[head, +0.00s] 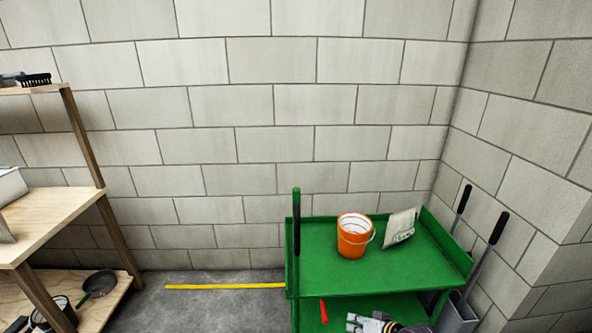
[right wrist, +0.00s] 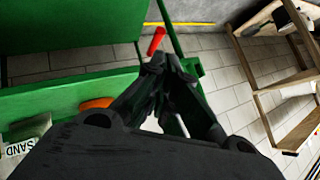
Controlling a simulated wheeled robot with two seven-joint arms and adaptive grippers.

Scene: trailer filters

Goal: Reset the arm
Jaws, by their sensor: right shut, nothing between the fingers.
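My right gripper (head: 354,322) shows at the bottom edge of the head view, in front of the green cart's lower part. In the right wrist view its two dark fingers (right wrist: 156,64) are together at the tips, with nothing between them. A small red object (head: 323,311) lies to the left of the gripper in the head view. It also shows just beyond the fingertips in the right wrist view (right wrist: 156,41); I cannot tell whether they touch. My left gripper does not show.
A green cart (head: 340,281) holds an orange bucket (head: 352,236) and a sand bag (head: 400,227). Long-handled tools (head: 486,254) stand in a grey bin (head: 456,315) at right. A wooden shelf (head: 45,213) stands at left. The floor between, with a yellow strip (head: 222,286), is clear.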

